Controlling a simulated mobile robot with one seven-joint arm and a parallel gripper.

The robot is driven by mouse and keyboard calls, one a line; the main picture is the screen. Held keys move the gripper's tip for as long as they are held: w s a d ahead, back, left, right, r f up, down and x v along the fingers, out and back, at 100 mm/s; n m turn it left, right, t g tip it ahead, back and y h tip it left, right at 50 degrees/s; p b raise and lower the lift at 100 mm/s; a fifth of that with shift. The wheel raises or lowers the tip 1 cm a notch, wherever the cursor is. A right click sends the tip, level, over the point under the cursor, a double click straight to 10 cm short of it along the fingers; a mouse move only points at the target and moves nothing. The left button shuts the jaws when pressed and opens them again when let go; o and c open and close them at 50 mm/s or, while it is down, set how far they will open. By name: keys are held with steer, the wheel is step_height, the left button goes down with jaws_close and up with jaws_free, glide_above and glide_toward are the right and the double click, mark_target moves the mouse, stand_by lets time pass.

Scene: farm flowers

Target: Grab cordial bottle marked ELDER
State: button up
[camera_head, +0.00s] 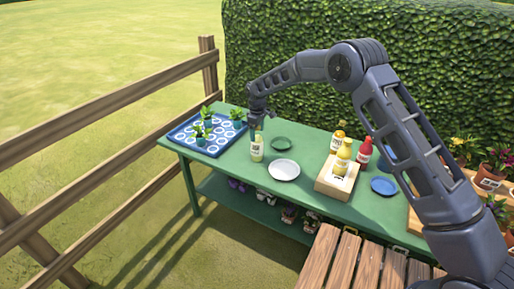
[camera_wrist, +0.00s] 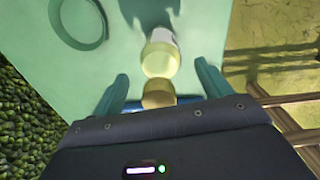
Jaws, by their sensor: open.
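A pale yellow bottle (camera_head: 257,147) with a white label stands upright on the green table, left of a white plate. Its label is too small to read. My gripper (camera_head: 257,118) is directly above this bottle, pointing down. In the wrist view, the same bottle (camera_wrist: 160,58) shows with its tan cap (camera_wrist: 158,94) between the two spread fingers of my gripper (camera_wrist: 162,88). There is a gap on each side, so the fingers are open and not closed on it. More bottles stand to the right: a yellow one (camera_head: 343,157), an amber one (camera_head: 337,138) and a red one (camera_head: 364,153).
A blue patterned tray (camera_head: 215,146) with potted seedlings lies left of the bottle. A white plate (camera_head: 284,170) and a green dish (camera_head: 281,143) lie to its right. A wooden box (camera_head: 335,184) carries the yellow bottle. A hedge (camera_head: 420,70) stands behind the table.

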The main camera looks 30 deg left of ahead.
step_height(320, 180, down, 2)
steer(key=shift+f, duration=0.1)
steer(key=shift+c, duration=0.5)
jaws_close()
